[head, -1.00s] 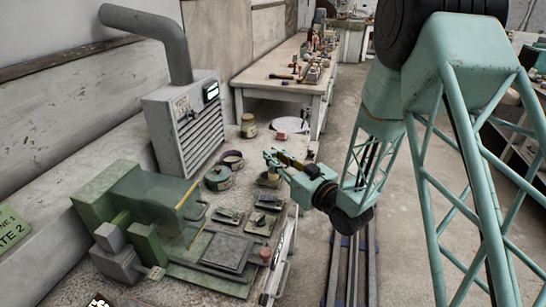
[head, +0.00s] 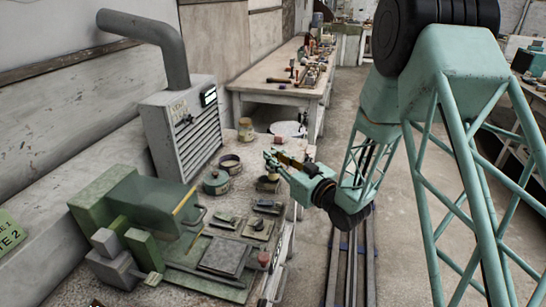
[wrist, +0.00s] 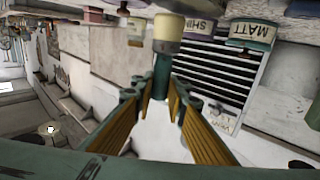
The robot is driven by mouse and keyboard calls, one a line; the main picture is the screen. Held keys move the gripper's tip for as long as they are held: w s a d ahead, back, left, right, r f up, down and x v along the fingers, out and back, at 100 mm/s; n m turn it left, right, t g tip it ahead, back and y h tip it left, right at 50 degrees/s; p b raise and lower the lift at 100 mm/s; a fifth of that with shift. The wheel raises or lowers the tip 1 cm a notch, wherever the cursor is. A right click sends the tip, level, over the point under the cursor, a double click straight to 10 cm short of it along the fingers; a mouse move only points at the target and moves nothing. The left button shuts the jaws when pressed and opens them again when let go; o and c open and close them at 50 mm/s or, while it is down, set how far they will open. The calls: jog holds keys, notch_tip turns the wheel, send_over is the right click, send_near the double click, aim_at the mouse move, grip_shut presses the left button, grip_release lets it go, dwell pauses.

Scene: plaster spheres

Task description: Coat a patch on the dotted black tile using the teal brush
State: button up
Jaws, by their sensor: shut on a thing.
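Small dark tiles (head: 224,221) lie on light squares in front of the pots, including another tile (head: 258,225). Dots are too small to make out, so I cannot tell which tile is dotted.
A teal pot (head: 216,183), a brown-rimmed pot (head: 231,164) and a jar (head: 246,129) stand near my gripper. A grey vented box (head: 190,125) and a green machine (head: 140,207) fill the left. A flat grey slab (head: 225,256) lies at the front.

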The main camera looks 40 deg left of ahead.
jog(key=shift+f, duration=0.55)
dwell(0.7)
jog(key=shift+d, duration=0.15)
jog(key=shift+w+d, duration=0.2)
jog(key=shift+d, duration=0.1)
jog(key=shift+d, duration=0.1)
jog(key=shift+w+d+f, duration=0.1)
jog(key=shift+w+d, duration=0.05)
jog(key=shift+d, duration=0.2)
dwell(0.4)
jog(key=shift+a, duration=0.15)
jog(key=shift+s+a, duration=0.35)
jog(key=shift+a, duration=0.4)
jog(key=shift+a, duration=0.1)
